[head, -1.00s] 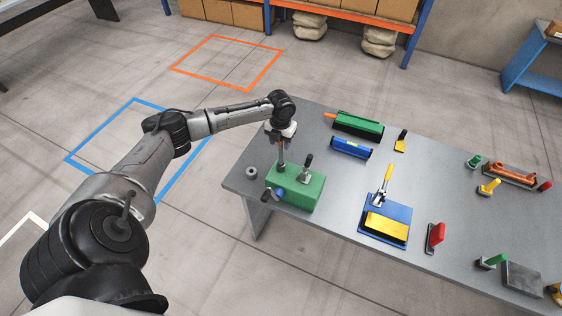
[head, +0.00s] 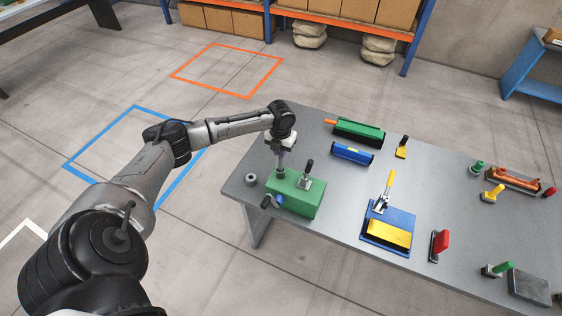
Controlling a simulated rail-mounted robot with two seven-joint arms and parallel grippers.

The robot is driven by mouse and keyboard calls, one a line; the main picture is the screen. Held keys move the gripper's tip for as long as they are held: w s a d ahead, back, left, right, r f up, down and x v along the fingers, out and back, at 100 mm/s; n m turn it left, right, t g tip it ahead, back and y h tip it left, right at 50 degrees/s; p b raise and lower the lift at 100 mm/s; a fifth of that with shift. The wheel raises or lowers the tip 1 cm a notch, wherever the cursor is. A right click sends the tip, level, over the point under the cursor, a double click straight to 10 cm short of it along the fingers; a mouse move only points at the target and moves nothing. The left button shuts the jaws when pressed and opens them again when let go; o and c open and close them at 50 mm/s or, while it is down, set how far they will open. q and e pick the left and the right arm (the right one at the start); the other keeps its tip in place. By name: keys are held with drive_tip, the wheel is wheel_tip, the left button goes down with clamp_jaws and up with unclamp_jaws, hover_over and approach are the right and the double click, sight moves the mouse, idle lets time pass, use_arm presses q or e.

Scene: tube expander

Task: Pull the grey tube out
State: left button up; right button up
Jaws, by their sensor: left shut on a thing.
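The grey tube (head: 281,162) stands upright at the back left of the green block (head: 295,195), its lower end meeting the block's top. My left gripper (head: 283,151) points down from above, shut on the upper part of the tube. The fingers are small and partly hidden by the wrist. Whether the tube's lower end is inside the block cannot be told. A clamp with a dark handle (head: 309,167) stands on the block, right of the tube. My right gripper is not in view.
A grey ring (head: 251,179) lies left of the block on the grey table (head: 330,232). Blue (head: 352,153) and green (head: 357,132) fixtures lie behind right. A blue-and-yellow fixture (head: 388,232) with an upright yellow handle stands to the right.

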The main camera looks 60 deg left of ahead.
use_arm(q)
drive_tip(key=shift+r+p, duration=0.3)
clamp_jaws()
drive_tip(key=shift+r+p, duration=0.35)
drive_tip(key=shift+p, duration=0.1)
idle(0.5)
drive_tip(key=shift+r, duration=0.1)
